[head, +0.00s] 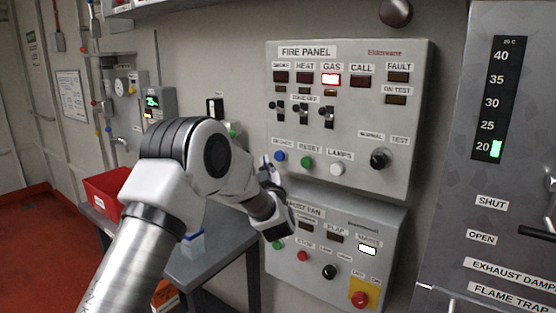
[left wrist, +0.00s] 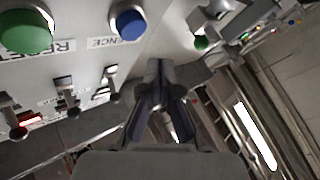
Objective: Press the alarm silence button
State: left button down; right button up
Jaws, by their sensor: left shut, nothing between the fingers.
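The fire panel (head: 352,118) is a grey box on the wall with its red GAS lamp (head: 331,80) lit. A blue button (head: 280,156) sits at its lower left, above it a label that reads as SILENCE only in part. The blue button also shows at the top of the left wrist view (left wrist: 130,23). My left gripper (head: 268,166) is shut and empty, its fingertips close beside the blue button; I cannot tell whether they touch. In the left wrist view the fingers (left wrist: 155,75) point up, right of and below the blue button. My right gripper is not in view.
A green RESET button (head: 306,163) and a white lamps button (head: 337,169) sit right of the blue one. Below is the exhaust fan panel (head: 322,280). A grey table (head: 215,262) with a red bin (head: 104,190) stands left. A temperature cabinet (head: 500,180) is at right.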

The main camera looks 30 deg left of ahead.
pick_arm(q)
jog(key=shift+s, duration=1.3)
jog(key=shift+f, duration=0.1)
jog(key=s+d+f+m+g+h, duration=0.1)
jog(key=s+d+f+m+h, duration=0.15)
jog(key=f, duration=1.05)
jog(key=s+d+f+m+g+h, duration=0.1)
jog(key=s+d+f+m+h, duration=0.15)
jog(key=f, duration=1.15)
jog(key=s+d+f+m+g+h, duration=0.2)
jog(key=s+d+f+g, duration=0.15)
jog(key=s+f, duration=0.4)
jog(key=s+d+f+m+g+h, duration=0.2)
jog(key=s+d+f+h, duration=0.15)
jog(key=s+f, duration=0.4)
jog(key=s+d+f+m+g+h, duration=0.1)
jog(key=s+d+f+g, duration=0.1)
jog(key=s, duration=0.6)
jog(key=s+d+f+m+g+h, duration=0.1)
jog(key=s+d+f+g, duration=0.1)
jog(key=s, duration=0.6)
jog(key=s+d+f+m+g+h, duration=0.1)
jog(key=s+d+f+g, duration=0.2)
jog(key=s, duration=0.5)
jog(key=shift+s+f+m+g, duration=0.3)
jog(key=shift+f+m+g, duration=0.15)
jog(key=shift+g, duration=0.7)
